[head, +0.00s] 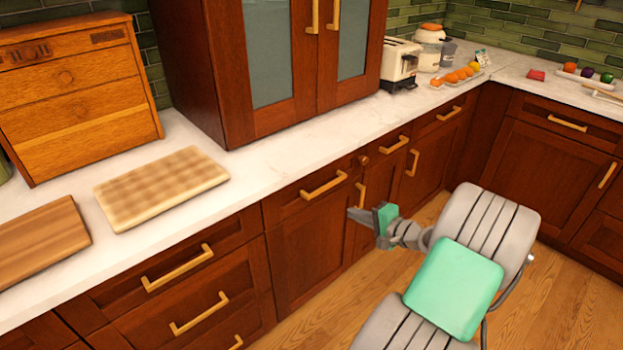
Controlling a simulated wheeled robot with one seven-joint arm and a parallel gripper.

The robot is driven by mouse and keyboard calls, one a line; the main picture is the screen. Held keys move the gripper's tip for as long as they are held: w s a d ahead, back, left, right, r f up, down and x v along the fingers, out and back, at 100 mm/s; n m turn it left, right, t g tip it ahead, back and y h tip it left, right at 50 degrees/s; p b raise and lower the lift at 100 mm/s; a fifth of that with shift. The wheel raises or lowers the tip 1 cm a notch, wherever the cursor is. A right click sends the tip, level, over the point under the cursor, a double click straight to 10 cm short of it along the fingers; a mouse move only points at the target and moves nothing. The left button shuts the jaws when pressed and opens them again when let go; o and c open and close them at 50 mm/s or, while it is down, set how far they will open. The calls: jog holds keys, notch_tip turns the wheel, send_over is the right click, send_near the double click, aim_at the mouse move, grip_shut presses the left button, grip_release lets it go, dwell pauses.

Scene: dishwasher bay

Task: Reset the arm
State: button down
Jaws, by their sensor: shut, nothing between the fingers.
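My gripper (368,216) is in the middle of the head view, in front of the lower cabinet doors and below the counter edge. Its dark fingers point left and are shut with nothing between them. My grey and green arm reaches up to it from the bottom right. From this angle I cannot tell how far the fingertips are from the cabinet front.
The white counter (262,172) runs above the gripper, with a checkered cutting board (160,187), a brown board (38,242) and a wooden box (75,90). A toaster (400,65) stands farther back. Brass handles (324,185) stick out from the cabinets. The wood floor (570,300) at right is clear.

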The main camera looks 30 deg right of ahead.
jog(key=w+a+r+n+g+y+p, duration=0.1)
jog(key=a+r+n+g+p, duration=0.25)
jog(key=a, duration=0.65)
jog(key=w+a+r+n+g+p, duration=0.15)
jog(key=a+n+g, duration=0.35)
jog(key=a, duration=0.5)
jog(key=s+a+r+n+g+h+p, duration=0.1)
jog(key=s+a+r+n+h+p, duration=0.1)
jog(key=s, duration=0.5)
jog(key=s+a+r+n+g+h+p, duration=0.1)
jog(key=s+a+r+n, duration=0.4)
jog(key=s+a, duration=0.3)
jog(key=shift+s+r+g+h+p, duration=0.25)
jog(key=shift+r+g+h+p, duration=0.15)
jog(key=shift+r, duration=0.4)
jog(key=c, duration=2.2)
grip_release()
jog(key=shift+n, duration=0.25)
